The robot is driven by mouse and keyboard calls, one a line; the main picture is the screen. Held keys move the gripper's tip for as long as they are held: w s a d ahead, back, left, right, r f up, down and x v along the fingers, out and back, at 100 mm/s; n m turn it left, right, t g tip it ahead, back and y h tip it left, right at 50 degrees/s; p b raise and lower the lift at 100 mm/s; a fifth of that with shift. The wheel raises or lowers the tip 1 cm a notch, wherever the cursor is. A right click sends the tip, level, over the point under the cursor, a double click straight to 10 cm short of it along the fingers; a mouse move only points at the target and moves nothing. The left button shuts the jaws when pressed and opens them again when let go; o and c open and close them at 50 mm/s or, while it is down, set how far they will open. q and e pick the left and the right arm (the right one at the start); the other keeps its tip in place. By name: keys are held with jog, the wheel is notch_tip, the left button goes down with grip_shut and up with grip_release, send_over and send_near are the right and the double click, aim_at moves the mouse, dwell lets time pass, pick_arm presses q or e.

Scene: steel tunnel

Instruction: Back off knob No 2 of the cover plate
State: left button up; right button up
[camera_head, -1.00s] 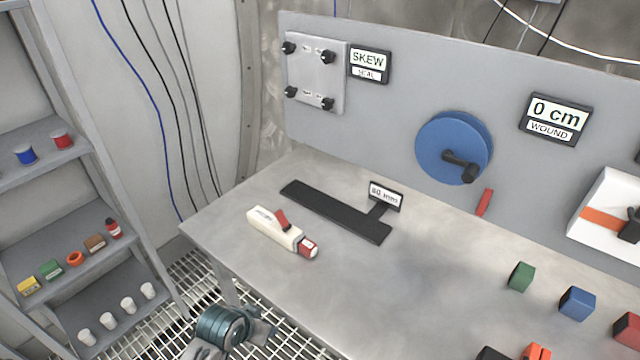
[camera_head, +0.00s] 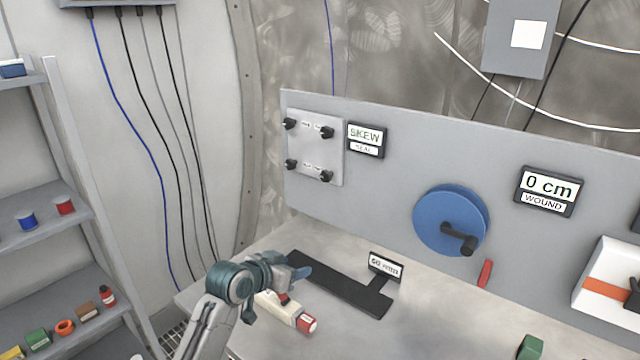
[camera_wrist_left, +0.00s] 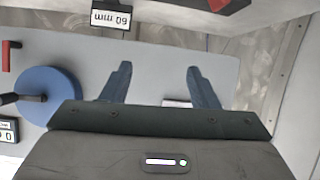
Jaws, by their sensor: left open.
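The cover plate (camera_head: 314,150) is a pale square plate at the left end of the grey upright panel. Black knobs sit near its corners: upper left (camera_head: 290,124), upper right (camera_head: 327,132), lower left (camera_head: 291,165) and lower right (camera_head: 326,176). The small labels are too blurred to read, so I cannot tell which is No 2. A display beside the plate reads SKEW (camera_head: 365,138). My left gripper (camera_head: 302,273) is over the bench, below and apart from the plate. In the left wrist view its fingers (camera_wrist_left: 158,70) are apart and empty. My right gripper is not in view.
A blue reel (camera_head: 440,215) with a black crank is on the panel, right of the plate. A white tool (camera_head: 305,321) with a red tip lies partly behind my left arm. A black bar (camera_head: 345,288) and small sign lie on the bench. Shelves stand at left.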

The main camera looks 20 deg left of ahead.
pick_arm(q)
jog(key=w+a+r+t+h, duration=0.1)
jog(key=w+a+r+t, duration=0.1)
jog(key=w+r, duration=0.75)
jog(key=t+h, duration=0.2)
jog(key=t, duration=0.1)
send_near(325, 133)
jog(key=p+x, duration=0.4)
jog(key=x, duration=0.3)
jog(key=shift+w+r, duration=0.1)
jog(key=shift+w, duration=0.05)
jog(key=shift+w+d, duration=0.15)
jog(key=shift+w, duration=0.25)
jog(key=c, duration=1)
